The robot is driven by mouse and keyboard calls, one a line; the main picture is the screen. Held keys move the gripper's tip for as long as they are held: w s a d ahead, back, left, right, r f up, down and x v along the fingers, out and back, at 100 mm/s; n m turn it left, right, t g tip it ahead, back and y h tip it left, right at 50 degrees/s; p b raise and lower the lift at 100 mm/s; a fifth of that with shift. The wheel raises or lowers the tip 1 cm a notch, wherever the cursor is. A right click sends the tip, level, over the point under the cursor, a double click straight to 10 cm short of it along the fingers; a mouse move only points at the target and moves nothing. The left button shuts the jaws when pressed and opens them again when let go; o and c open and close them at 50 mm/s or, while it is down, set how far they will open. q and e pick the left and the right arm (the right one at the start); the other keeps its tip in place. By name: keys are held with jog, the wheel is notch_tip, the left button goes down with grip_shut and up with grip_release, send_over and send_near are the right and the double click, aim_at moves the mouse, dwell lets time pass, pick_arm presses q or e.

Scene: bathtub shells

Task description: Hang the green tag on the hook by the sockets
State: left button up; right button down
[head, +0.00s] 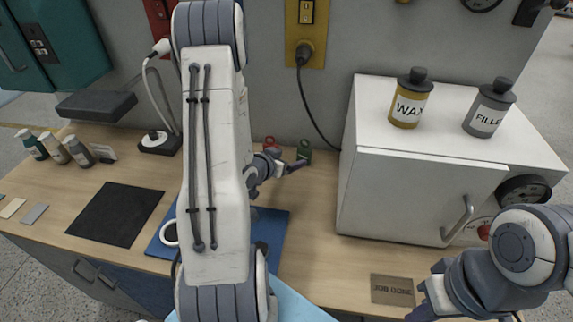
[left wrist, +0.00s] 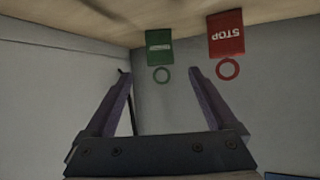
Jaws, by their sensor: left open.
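The green tag (head: 304,154) is at the back of the bench by the wall, right of the red tag (head: 269,144). In the left wrist view, which is upside down, the green tag (left wrist: 160,46) shows its ring between my open fingertips. My left gripper (head: 298,165) is empty and close in front of the green tag, apart from it as far as I can tell. It also shows in the left wrist view (left wrist: 161,72). My right gripper (head: 424,305) is at the lower right, its jaws unclear. A socket (head: 304,52) is on a yellow wall plate. I cannot make out a hook.
A white cabinet (head: 420,200) with two bottles on top stands right of the tags. A black cord (head: 318,120) hangs from the socket towards the bench. A blue mat (head: 272,232) lies under my left arm.

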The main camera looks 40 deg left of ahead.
pick_arm(q)
jog(key=p+v, duration=0.2)
jog(key=v, duration=0.1)
jog(key=shift+p, duration=0.35)
jog(key=shift+d, duration=0.15)
